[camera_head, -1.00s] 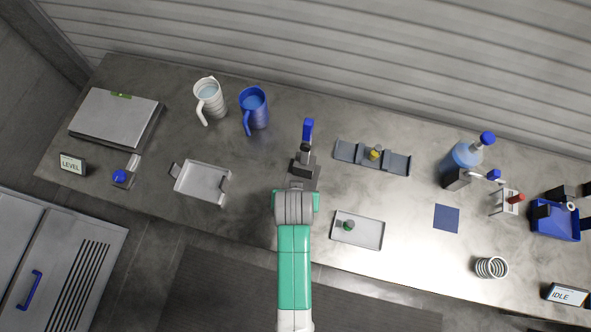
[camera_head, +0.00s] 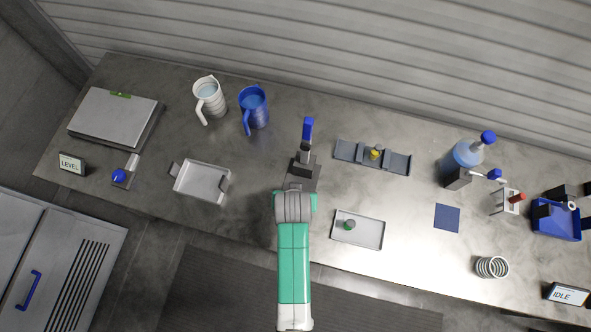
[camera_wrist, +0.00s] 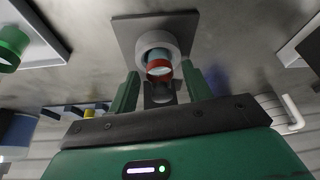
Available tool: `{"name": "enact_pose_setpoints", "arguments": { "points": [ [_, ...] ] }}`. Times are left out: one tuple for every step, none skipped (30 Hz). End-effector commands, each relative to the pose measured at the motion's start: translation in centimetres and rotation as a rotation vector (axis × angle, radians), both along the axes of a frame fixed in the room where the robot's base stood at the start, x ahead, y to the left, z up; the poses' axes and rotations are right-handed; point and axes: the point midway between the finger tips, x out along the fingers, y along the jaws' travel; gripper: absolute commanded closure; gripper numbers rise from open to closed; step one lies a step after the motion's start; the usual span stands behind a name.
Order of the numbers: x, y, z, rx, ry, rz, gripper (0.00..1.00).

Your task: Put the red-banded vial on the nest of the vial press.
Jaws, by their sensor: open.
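The red-banded vial (camera_wrist: 159,69) shows in the wrist view, with its end at a pale round ring, which looks like the nest (camera_wrist: 146,42), on a square grey plate. Whether it is fully seated I cannot tell. The vial press (camera_head: 307,145), with a blue handle, stands in front of my arm in the head view; its grey base (camera_head: 303,180) is partly covered by my arm. My gripper (camera_wrist: 160,76) is open, with one green finger on each side of the vial. In the head view my arm hides the fingertips and the vial.
A tray with a green-banded vial (camera_head: 348,225) lies right of my arm. A rack (camera_head: 398,163) with a yellow-banded vial (camera_head: 375,153) is behind it. An empty tray (camera_head: 203,180) and two jugs (camera_head: 254,107) are left. Bare bench lies between them.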

Motion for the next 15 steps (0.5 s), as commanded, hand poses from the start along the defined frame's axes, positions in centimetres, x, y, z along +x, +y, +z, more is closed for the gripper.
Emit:
{"name": "enact_pose_setpoints", "arguments": {
  "points": [
    [0.0, 0.0, 0.0, 0.0, 0.0, 0.0, 0.51],
    [0.0, 0.0, 0.2, 0.0, 0.0, 0.0, 0.51],
    [0.0, 0.0, 0.5, 0.0, -0.001, 0.0, 0.51],
    [-0.2, 0.0, 0.8, 0.0, -0.001, 0.0, 0.51],
    [-0.4, 0.0, 1.2, 0.0, 0.0, 0.0, 0.51],
    [-0.6, 0.1, 2.0, 0.0, -0.002, 0.0, 0.51],
    [-0.9, 0.1, 2.8, 0.0, -0.002, 0.0, 0.51],
    [-1.2, 0.1, 3.5, 0.0, -0.003, 0.0, 0.51],
    [-1.6, 0.1, 4.5, 0.001, -0.003, 0.0, 0.51],
    [-1.9, 0.1, 5.2, 0.0, -0.003, 0.0, 0.51],
    [-2.2, 0.2, 6.0, 0.0, -0.003, 0.0, 0.51],
    [-2.6, 0.2, 6.9, 0.0, -0.003, 0.0, 0.51],
    [-2.9, 0.2, 7.5, 0.0, -0.002, 0.0, 0.51],
    [-3.1, 0.2, 8.2, 0.0, -0.003, 0.0, 0.51],
    [-3.5, 0.2, 8.9, 0.0, -0.002, 0.0, 0.51]
  ]
}}
